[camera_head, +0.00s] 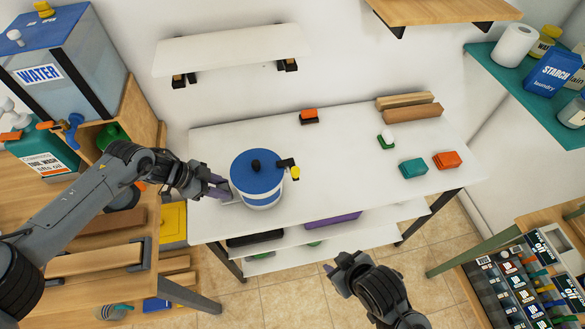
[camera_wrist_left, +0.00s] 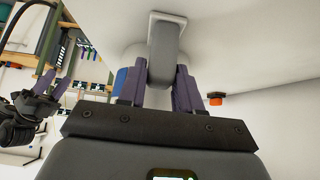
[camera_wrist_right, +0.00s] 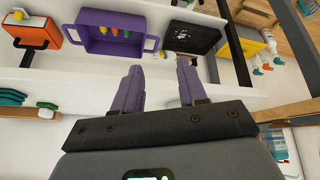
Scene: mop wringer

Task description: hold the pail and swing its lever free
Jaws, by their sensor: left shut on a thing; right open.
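The white pail (camera_head: 262,200) with a blue lid (camera_head: 252,170) stands on the white table, toward its left end. A dark lever (camera_head: 286,162) with a yellow tip (camera_head: 295,173) sticks out at the lid's right side. My left gripper (camera_head: 222,192) is at the pail's left side, shut on its pale handle (camera_wrist_left: 166,45), which shows between the purple fingers in the left wrist view. My right gripper (camera_head: 332,272) is open and empty in front of the table, lower than and right of the pail in the picture. Its spread fingers also show in the right wrist view (camera_wrist_right: 158,88).
On the table are a dark block with an orange top (camera_head: 309,116), a green-and-white brush (camera_head: 386,140), a teal block (camera_head: 412,168), an orange block (camera_head: 446,160) and wooden bars (camera_head: 410,112). A purple bin (camera_wrist_right: 110,35) sits on the lower shelf.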

